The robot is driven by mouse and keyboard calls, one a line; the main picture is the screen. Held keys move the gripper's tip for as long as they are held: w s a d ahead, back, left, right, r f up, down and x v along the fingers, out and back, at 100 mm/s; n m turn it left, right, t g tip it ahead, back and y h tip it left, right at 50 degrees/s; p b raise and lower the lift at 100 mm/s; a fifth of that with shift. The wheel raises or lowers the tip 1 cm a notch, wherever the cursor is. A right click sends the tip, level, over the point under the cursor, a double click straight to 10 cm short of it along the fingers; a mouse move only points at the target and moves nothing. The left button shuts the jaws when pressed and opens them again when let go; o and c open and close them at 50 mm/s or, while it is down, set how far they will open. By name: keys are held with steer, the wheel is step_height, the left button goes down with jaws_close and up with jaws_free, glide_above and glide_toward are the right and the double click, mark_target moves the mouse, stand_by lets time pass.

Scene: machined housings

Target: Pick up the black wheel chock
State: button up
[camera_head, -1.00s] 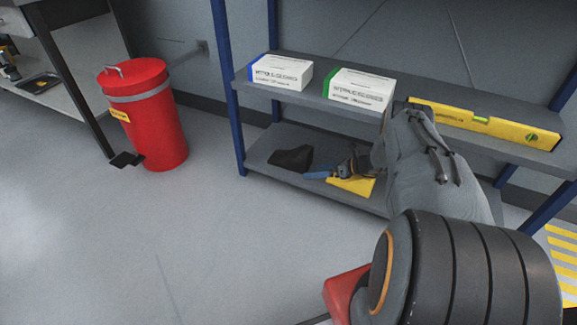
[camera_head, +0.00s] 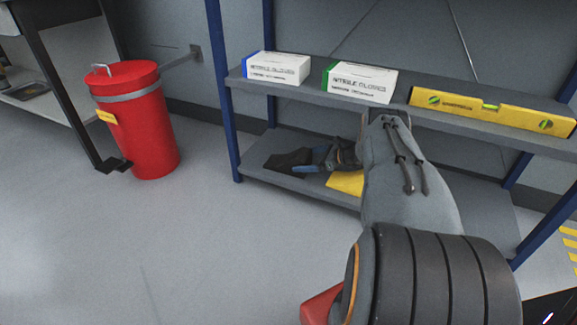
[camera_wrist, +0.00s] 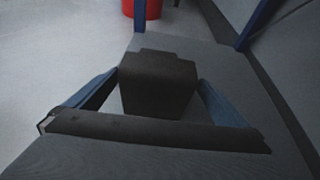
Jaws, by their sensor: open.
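The black wheel chock (camera_head: 285,161) lies on the lower shelf near its left end. My gripper (camera_head: 312,166) is at the chock's right side, low over the shelf, and partly hides it. In the wrist view the chock (camera_wrist: 158,85) is dark and blocky, with a stepped top edge. It sits between the two blue fingers of my gripper (camera_wrist: 159,80), which are open on either side of it. A gap shows by the left finger; whether the right finger touches the chock I cannot tell.
A yellow object (camera_head: 345,183) lies on the lower shelf just right of my gripper. A blue post (camera_head: 221,100) stands left. A red bin (camera_head: 140,120) stands on the floor.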

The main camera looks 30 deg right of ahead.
mark_target(292, 161)
steer(key=b+x, duration=0.2)
steer(key=x, duration=0.4)
steer(key=shift+a, duration=0.3)
steer(key=shift+r, duration=0.1)
steer(key=c, duration=1.6)
